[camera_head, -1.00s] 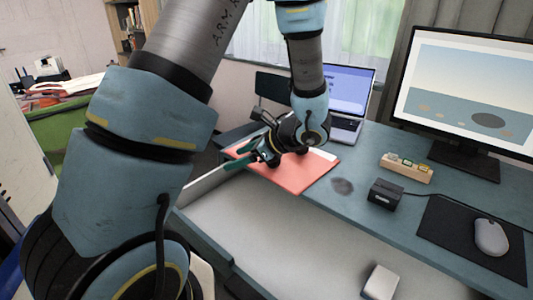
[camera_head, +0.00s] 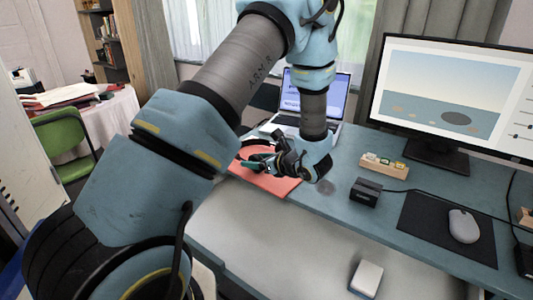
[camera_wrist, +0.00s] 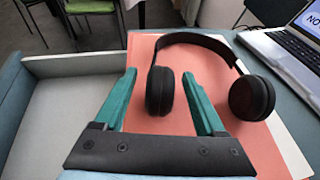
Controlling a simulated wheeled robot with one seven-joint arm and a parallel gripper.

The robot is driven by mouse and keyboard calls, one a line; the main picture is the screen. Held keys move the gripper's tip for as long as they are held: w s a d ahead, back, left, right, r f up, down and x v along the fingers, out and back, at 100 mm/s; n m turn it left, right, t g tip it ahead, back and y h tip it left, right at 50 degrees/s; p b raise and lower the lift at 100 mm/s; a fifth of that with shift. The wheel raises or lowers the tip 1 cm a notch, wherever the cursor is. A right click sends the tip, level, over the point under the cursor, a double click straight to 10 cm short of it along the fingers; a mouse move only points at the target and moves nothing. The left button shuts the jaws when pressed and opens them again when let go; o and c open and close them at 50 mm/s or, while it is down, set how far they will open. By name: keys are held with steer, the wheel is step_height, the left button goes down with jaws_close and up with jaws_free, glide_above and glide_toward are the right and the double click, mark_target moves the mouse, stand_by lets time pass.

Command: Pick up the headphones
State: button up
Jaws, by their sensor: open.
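The black headphones (camera_wrist: 251,98) lie on the red folder in the wrist view, with the band curving across the top and two round ear cups. My gripper (camera_wrist: 159,74) has two teal fingers, spread apart and empty. The left ear cup shows between the fingertips, and the right ear cup is outside the right finger. I cannot tell whether the fingers are down around the left cup or still above it. In the head view my gripper (camera_head: 258,162) is low over the folder, and my arm hides most of the headphones.
The red folder (camera_head: 272,184) lies on the blue desk. An open laptop (camera_head: 290,120) stands close behind it. A black box (camera_head: 365,192), a wooden block holder (camera_head: 384,166), a monitor (camera_head: 450,100) and a mouse (camera_head: 464,226) on a dark pad are to the right.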

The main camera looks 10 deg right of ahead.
steer(key=shift+x, duration=1.05)
jaws_close()
